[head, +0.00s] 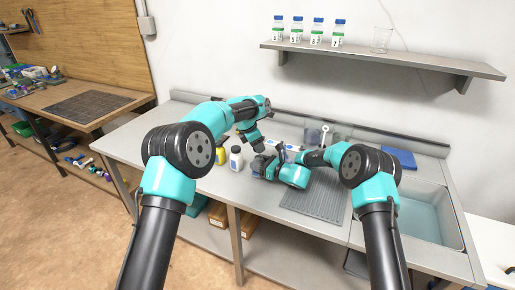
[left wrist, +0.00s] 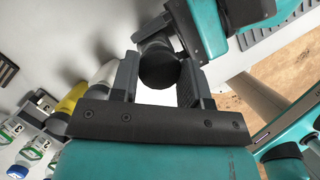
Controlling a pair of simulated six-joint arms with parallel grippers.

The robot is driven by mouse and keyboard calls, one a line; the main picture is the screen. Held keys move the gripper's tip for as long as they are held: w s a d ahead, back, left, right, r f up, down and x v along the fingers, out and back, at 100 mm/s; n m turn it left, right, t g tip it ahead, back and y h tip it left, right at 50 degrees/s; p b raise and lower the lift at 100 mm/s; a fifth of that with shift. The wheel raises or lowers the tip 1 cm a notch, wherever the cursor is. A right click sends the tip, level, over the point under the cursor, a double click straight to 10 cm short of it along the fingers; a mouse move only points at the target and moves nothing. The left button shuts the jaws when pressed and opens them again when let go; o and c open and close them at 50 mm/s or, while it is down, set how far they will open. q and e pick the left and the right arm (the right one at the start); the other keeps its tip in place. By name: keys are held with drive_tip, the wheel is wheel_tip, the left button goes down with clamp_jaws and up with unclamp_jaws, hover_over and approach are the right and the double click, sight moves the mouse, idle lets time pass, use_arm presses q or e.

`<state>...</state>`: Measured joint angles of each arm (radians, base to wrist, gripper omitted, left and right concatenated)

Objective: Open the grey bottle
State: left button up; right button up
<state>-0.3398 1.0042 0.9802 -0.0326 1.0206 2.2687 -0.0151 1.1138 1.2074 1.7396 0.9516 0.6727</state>
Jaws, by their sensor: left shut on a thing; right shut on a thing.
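My left gripper (head: 259,163) and my right gripper (head: 272,168) meet close together above the counter in the head view. In the left wrist view a dark round piece (left wrist: 159,69), which looks like the cap end of the grey bottle, sits between the left gripper's (left wrist: 157,80) two fingers. The left gripper is shut on it. The right gripper is shut on the bottle just beyond, coming in from the upper right in the wrist view. The bottle's body is mostly hidden by the two grippers, and I cannot tell whether the cap is loose.
A yellow bottle (head: 221,156) and a white bottle with a dark cap (head: 236,160) stand left of the grippers. A ribbed grey drain mat (head: 312,197) and a sink (head: 428,216) lie to the right. A shelf (head: 380,60) with several blue-capped bottles hangs above.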

use_arm(q)
drive_tip(key=shift+r, duration=1.35)
use_arm(e)
drive_tip(key=o, duration=1.3)
drive_tip(key=shift+o, duration=0.2)
drive_tip(key=v, duration=1.2)
